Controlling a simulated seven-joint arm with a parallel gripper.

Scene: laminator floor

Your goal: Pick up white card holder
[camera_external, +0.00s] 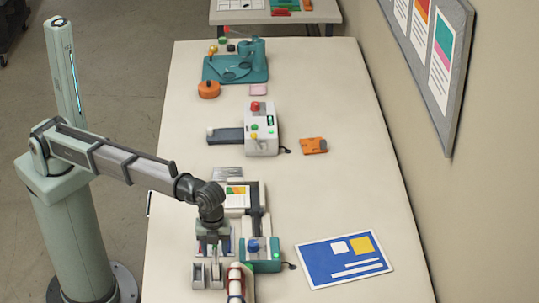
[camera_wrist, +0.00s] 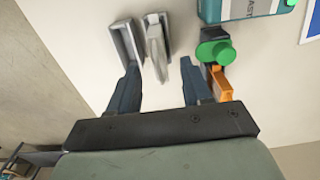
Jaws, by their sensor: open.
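Two small pale grey-white upright pieces, probably the white card holder, stand close together at the near end of the table. One is the left piece (camera_external: 198,276), and the other is the right piece (camera_external: 216,276). In the wrist view the left one (camera_wrist: 125,42) looks like a slotted frame and the right one (camera_wrist: 157,45) is narrower and tilted. My gripper (camera_external: 213,246) points down just behind them in the outside view. In the wrist view my gripper (camera_wrist: 160,64) is open and empty, its fingers apart, with the narrower piece ahead between the fingertips.
A teal box with a blue knob (camera_external: 260,255) stands right of my gripper. A green knob (camera_wrist: 215,47) and an orange piece (camera_wrist: 221,82) lie near my right finger. A red-and-white roll (camera_external: 236,282) is close by. A blue card (camera_external: 345,260) lies right, with bare table beyond.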

